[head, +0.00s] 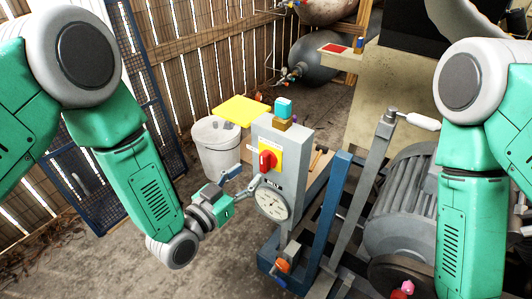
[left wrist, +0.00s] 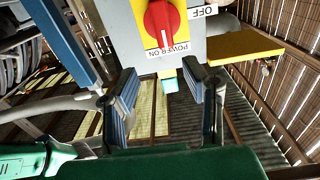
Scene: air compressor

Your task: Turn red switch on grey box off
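The grey box (head: 293,150) stands upright in the middle of the head view. Its red switch (head: 267,160) sits on a yellow plate above a round dial gauge (head: 272,202). In the left wrist view the red switch (left wrist: 161,20) has its white mark toward the POWER ON label; an OFF label (left wrist: 203,11) is to the side. My left gripper (head: 246,180) is just left of and below the switch. In the wrist view its fingers (left wrist: 164,100) are apart, with nothing between them and the switch beyond. My right gripper is out of view.
A blue post (head: 332,210) and a grey lever (head: 371,170) stand right of the box, before a large motor (head: 400,200). A white bucket (head: 217,150) and a yellow panel (head: 240,110) are behind left. Bare floor lies at lower left.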

